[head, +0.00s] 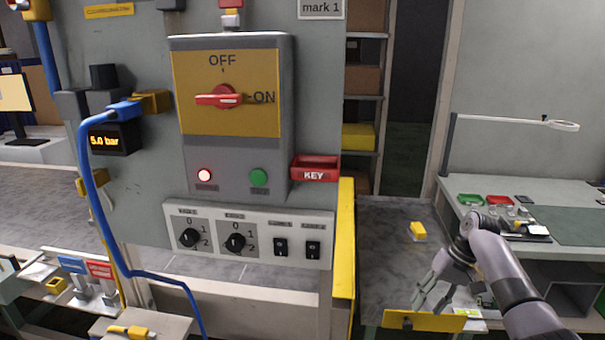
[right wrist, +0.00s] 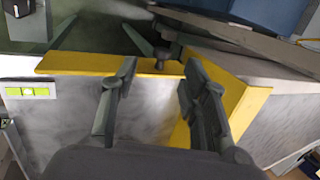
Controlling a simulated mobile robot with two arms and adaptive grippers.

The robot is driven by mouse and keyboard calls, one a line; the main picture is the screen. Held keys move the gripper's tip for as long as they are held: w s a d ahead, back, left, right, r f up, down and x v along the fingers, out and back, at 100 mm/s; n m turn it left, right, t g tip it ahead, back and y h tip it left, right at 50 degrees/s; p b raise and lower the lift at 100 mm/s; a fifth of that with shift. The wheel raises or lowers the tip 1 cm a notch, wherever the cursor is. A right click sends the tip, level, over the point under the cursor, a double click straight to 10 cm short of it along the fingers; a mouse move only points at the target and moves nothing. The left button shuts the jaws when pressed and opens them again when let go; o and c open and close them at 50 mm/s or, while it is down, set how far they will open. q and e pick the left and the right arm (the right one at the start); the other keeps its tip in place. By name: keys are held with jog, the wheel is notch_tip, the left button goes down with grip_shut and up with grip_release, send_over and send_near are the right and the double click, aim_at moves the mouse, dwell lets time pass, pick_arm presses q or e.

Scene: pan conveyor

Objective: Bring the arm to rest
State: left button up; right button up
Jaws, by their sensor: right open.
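My right gripper (head: 430,294) hangs at the right of the head view, in front of the grey surface right of the control panel. It is open and nothing shows between its fingers. In the right wrist view its two fingers (right wrist: 160,105) are spread apart, with a yellow edge strip (right wrist: 85,64) beyond them. I cannot tell whether they touch it. My left gripper does not show in either view.
A grey control panel (head: 150,215) with a red rotary switch (head: 219,97) pointing to ON stands in the middle. A yellow guard (head: 344,240) edges it. A workbench (head: 500,188) with trays stands at right. A yellow block (head: 418,230) lies on the grey surface.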

jog(key=s+a+f+n+h, duration=0.2)
jog(key=s+a+f, duration=0.4)
jog(key=s+f, duration=0.2)
jog(key=s+a+f+n+h, duration=0.1)
jog(key=s+a+f+n, duration=0.2)
jog(key=s+a+f, duration=0.5)
jog(key=s+a+r+t+h, duration=0.1)
jog(key=s+r+t, duration=0.15)
jog(key=s, duration=0.75)
jog(key=s+a+r+t, duration=0.1)
jog(key=s+r, duration=0.3)
jog(key=s, duration=0.6)
notch_tip(320, 180, down, 27)
jog(key=s+g, duration=0.1)
jog(key=s+d+f+g, duration=0.1)
jog(key=s+d+f, duration=0.2)
jog(key=s+f, duration=1.2)
jog(key=shift+s+f, duration=0.15)
jog(key=shift+s, duration=0.75)
